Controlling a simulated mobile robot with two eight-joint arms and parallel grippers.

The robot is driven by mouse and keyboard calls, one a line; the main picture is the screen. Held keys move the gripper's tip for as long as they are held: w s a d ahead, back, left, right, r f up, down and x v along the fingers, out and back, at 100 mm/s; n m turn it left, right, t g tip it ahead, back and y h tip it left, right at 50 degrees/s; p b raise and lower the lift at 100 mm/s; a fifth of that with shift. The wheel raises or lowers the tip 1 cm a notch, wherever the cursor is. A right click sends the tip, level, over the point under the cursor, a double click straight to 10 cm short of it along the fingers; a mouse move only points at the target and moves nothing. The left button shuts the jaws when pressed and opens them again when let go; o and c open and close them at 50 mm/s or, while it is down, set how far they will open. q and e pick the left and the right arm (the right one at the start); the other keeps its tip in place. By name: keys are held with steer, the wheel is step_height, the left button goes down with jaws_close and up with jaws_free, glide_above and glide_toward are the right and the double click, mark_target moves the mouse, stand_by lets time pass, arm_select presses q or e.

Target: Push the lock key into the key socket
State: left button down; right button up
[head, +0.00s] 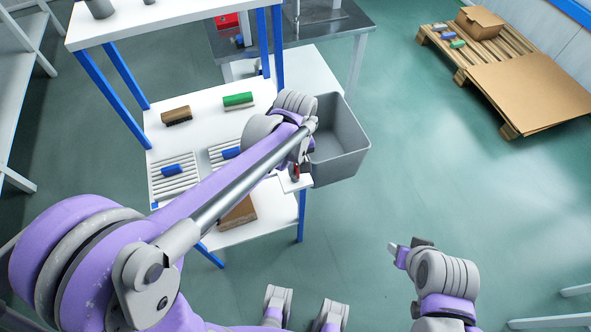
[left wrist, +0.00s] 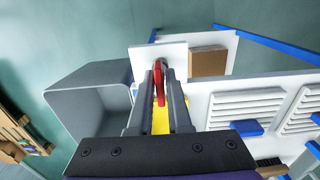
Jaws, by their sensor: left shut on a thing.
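My left gripper (head: 297,168) is at the right edge of the white shelf, over a small white plate (head: 296,183). In the left wrist view, the left gripper (left wrist: 160,72) is shut on a red piece, which looks like the lock key (left wrist: 159,88). Its upper end reaches the white plate (left wrist: 172,52). A yellow part (left wrist: 161,120) shows between the fingers, below the red piece. I cannot make out the key socket, and the fingers hide part of the plate. My right gripper (head: 398,252) is away over the floor at the lower right, and its opening is unclear.
A grey bin (head: 345,140) stands right beside the plate and my left gripper. The shelf (head: 200,120) holds brushes (head: 238,100), blue-handled pieces (head: 172,170) and a brown box (head: 238,213). A pallet (head: 510,130) lies at the upper right.

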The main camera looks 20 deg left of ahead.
mark_target(295, 166)
arm_select(q)
steer(key=shift+r+p, duration=0.75)
steer(key=shift+r, duration=0.4)
steer(key=shift+r+p, duration=1.6)
steer(key=shift+r, duration=0.9)
steer(key=c, duration=1.4)
jaws_free()
jaws_close()
steer(key=shift+f, duration=0.1)
